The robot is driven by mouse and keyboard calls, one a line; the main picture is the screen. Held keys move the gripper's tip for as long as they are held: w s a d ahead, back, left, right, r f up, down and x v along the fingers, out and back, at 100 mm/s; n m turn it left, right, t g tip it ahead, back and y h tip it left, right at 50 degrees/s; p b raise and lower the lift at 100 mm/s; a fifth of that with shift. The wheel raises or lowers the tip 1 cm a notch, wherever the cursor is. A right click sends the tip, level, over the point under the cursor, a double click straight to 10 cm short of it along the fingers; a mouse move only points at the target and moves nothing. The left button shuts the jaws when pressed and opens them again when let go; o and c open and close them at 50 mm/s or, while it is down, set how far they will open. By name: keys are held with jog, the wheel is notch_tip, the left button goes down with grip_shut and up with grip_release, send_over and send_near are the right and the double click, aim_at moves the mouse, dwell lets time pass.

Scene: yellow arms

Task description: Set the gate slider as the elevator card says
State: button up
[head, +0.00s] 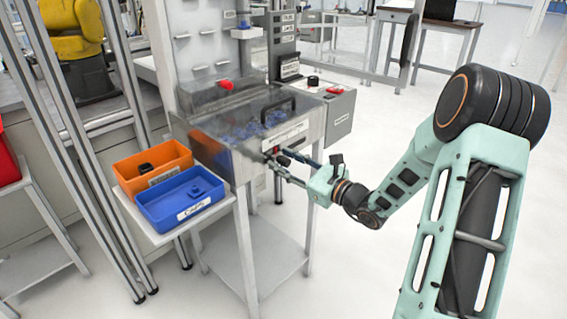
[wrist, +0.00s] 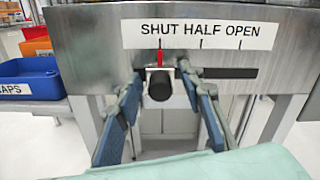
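The gate slider is a black knob (wrist: 159,85) with a red pointer (wrist: 160,56) on the front of a metal hopper. The pointer stands under SHUT on the white SHUT HALF OPEN label (wrist: 200,31). The dark slot (wrist: 232,73) runs right of the knob. My gripper (wrist: 166,92) is open, one finger on each side of the knob with gaps visible. In the head view my gripper (head: 277,168) is at the hopper's front. Small signs on the machine (head: 289,69) are too small to read, so I cannot tell which is the elevator card.
An orange bin (head: 152,168) and a blue bin (head: 180,201) labelled CAPS stand on a side shelf left of the hopper. The hopper (head: 318,125) holds blue parts behind a clear cover with a black handle (head: 278,108).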

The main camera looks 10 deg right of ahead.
jog(key=shift+w+a, duration=0.15)
jog(key=shift+w, duration=0.05)
grip_shut()
jog(key=w+d, duration=0.1)
jog(key=d, duration=0.1)
jog(key=w+d, duration=0.2)
dwell(0.4)
grip_release()
jog(key=shift+s, duration=0.1)
